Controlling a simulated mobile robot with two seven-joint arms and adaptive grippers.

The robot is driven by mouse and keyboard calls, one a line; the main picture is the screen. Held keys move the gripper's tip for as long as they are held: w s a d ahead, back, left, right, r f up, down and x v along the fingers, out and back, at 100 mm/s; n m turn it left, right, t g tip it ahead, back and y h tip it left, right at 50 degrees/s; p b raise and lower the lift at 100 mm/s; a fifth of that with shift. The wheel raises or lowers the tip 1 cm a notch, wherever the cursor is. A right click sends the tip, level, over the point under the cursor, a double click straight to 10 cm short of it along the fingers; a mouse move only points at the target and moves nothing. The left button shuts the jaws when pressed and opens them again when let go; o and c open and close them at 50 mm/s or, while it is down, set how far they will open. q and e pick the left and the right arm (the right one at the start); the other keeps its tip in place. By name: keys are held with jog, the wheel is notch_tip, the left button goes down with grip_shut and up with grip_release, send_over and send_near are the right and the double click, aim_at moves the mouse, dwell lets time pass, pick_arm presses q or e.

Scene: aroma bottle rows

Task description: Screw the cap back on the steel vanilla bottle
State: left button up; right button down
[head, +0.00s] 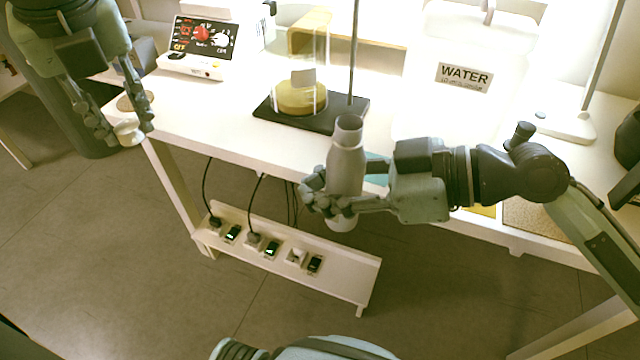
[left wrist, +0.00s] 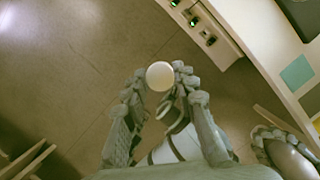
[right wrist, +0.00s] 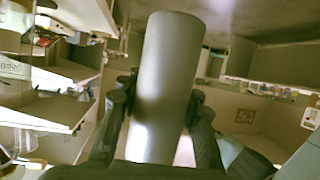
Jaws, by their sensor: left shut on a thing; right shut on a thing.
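The steel bottle (head: 346,165) is upright with its open mouth facing up, in front of the table edge. My right gripper (head: 328,203) is shut around its lower body; the bottle also fills the middle of the right wrist view (right wrist: 168,85). No label can be read on it. My left gripper (head: 127,122) is at the left, by the table's left corner, well apart from the bottle. It is shut on a small white round cap (head: 128,133), which also shows between the fingertips in the left wrist view (left wrist: 160,76).
The white table (head: 215,115) holds a panel box (head: 200,68), a black stand (head: 343,108) with a glass cylinder, and a container labelled WATER (head: 464,105). A lower shelf (head: 345,278) carries sockets and small devices. Open air lies between my grippers.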

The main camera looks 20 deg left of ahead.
jog(key=c, duration=1.9)
grip_release()
grip_shut()
